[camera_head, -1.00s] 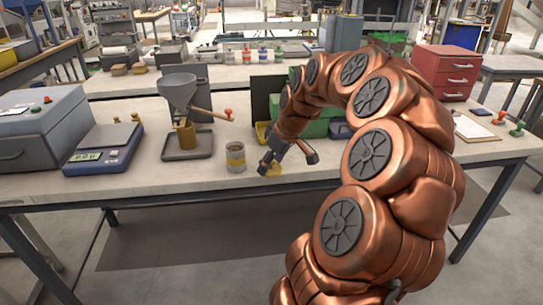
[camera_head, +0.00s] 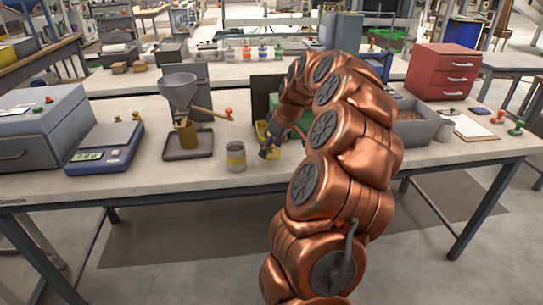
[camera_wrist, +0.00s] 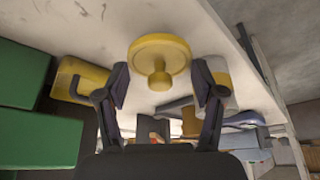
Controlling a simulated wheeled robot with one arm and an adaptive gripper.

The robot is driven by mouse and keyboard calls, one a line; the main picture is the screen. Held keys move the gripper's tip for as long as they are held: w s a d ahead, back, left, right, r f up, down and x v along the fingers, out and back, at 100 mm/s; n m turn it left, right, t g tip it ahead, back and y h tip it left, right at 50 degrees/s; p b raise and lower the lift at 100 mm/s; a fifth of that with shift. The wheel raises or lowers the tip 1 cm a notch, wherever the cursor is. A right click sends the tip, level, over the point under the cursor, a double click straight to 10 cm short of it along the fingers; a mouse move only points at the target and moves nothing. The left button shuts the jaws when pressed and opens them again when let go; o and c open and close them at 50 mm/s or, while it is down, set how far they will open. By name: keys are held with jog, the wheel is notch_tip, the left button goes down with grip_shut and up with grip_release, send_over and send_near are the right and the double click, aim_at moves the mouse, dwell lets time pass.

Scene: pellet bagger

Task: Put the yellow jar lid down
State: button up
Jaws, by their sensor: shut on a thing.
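The yellow jar lid (camera_wrist: 160,52) is a round disc with a knob, in the wrist view between my gripper's fingertips (camera_wrist: 160,82). My gripper is shut on it. In the head view my gripper (camera_head: 270,145) is over the bench, right of and slightly beyond the glass jar (camera_head: 236,157) with a yellow band. Whether the lid touches the bench is unclear.
The funnel stand (camera_head: 184,145) and scale (camera_head: 101,150) are to the left. A grey bin (camera_head: 420,127) and red drawers (camera_head: 446,72) are right. The bench front (camera_head: 205,181) is clear.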

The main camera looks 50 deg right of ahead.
aim_at(273, 153)
jog(key=shift+f+p, duration=0.3)
jog(key=shift+f, duration=1.5)
jog(key=shift+f, duration=0.1)
jog(key=shift+f, duration=0.1)
jog(key=o, duration=0.8)
jog(key=shift+s+r, duration=0.1)
jog(key=shift+r, duration=0.4)
jog(key=b+v, duration=0.1)
jog(key=v, duration=1)
jog(key=shift+r, duration=0.2)
